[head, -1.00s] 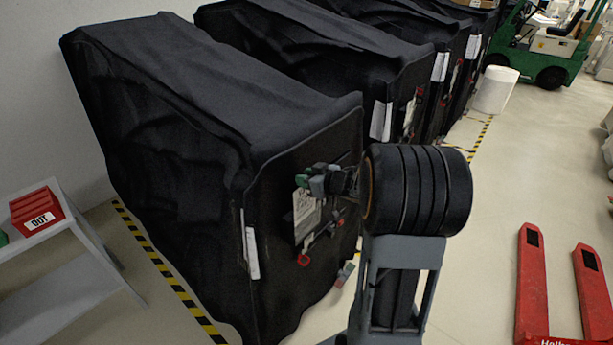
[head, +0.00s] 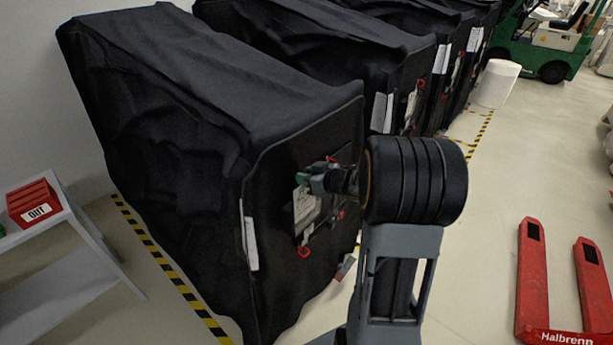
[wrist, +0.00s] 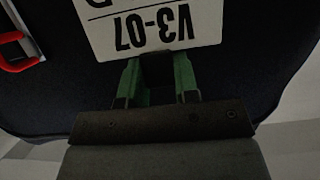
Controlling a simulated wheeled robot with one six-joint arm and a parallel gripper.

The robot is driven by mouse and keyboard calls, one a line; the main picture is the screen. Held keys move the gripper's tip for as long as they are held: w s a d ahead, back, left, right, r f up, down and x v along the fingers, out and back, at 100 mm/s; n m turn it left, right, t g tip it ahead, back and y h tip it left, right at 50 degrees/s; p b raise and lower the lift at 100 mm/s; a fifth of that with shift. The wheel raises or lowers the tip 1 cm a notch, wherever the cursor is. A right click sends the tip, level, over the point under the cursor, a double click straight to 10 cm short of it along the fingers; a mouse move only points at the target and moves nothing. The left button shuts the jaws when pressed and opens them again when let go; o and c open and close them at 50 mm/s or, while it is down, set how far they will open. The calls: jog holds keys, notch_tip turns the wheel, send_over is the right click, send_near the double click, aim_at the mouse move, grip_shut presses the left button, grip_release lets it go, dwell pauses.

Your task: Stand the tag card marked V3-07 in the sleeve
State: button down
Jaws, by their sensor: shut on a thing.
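The white tag card marked V3-07 (wrist: 150,30) shows upside down in the wrist view, with its top part cut off by the picture edge. My gripper (wrist: 156,75) is shut on the card's edge with its green fingers. In the head view my gripper (head: 312,180) is close to the black end face of the nearest covered cart, and the card (head: 305,208) hangs below it. A sleeve with red corner pieces (head: 304,252) seems to be on that face, beside or behind the card. I cannot tell whether the card is in it.
The nearest covered cart (head: 190,130) fills the middle, with more covered carts behind it. A grey table with a red OUT bin (head: 33,203) stands at left. A red pallet jack (head: 533,285) is at right, and a green forklift (head: 545,45) is far back.

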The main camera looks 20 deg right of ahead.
jog(key=shift+f, duration=0.2)
jog(key=shift+f+b, duration=0.6)
jog(key=shift+f, duration=0.3)
jog(key=c, duration=0.8)
grip_release()
jog(key=v, duration=1.3)
jog(key=shift+s, duration=0.4)
